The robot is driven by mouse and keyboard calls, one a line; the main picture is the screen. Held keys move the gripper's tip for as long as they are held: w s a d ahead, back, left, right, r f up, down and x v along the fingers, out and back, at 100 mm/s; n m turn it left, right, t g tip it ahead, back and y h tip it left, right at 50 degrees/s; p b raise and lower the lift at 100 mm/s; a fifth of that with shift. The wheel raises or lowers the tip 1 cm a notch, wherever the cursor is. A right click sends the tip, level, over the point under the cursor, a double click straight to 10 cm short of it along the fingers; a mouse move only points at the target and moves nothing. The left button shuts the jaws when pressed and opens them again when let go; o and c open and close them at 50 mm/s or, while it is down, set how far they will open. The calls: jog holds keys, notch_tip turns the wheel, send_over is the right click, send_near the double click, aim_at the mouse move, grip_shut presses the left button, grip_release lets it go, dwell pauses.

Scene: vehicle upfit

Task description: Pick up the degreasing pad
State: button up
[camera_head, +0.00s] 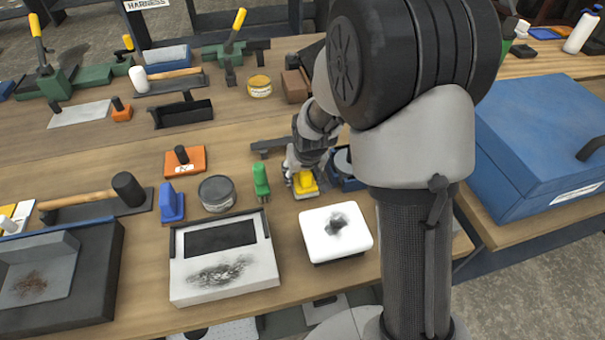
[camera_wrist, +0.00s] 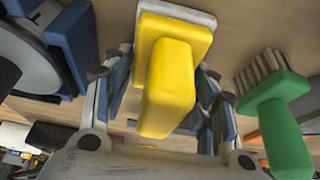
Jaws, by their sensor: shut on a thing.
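The degreasing pad (camera_head: 304,183) has a yellow block handle and a pale pad. It is near the middle of the bench in the head view, behind the white box with a dark smudge. My gripper (camera_head: 303,170) comes down over it from above and is shut on its yellow handle. In the wrist view the yellow handle (camera_wrist: 167,88) is between the fingers, with the pale pad (camera_wrist: 195,18) at its far end. I cannot tell whether the pad touches the bench.
A green brush (camera_head: 261,182) stands close on the left, and a blue holder with a round grey part (camera_head: 346,180) is close on the right. The smudged white box (camera_head: 322,246) and a smudged tray (camera_head: 196,290) are in front. A large blue case (camera_head: 530,120) stands right.

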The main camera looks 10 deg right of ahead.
notch_tip(320, 180, up, 20)
jog(key=p, duration=0.6)
jog(key=o, duration=0.6)
jog(key=shift+c, duration=0.2)
jog(key=c, duration=1)
notch_tip(320, 180, up, 6)
jog(key=p, duration=0.5)
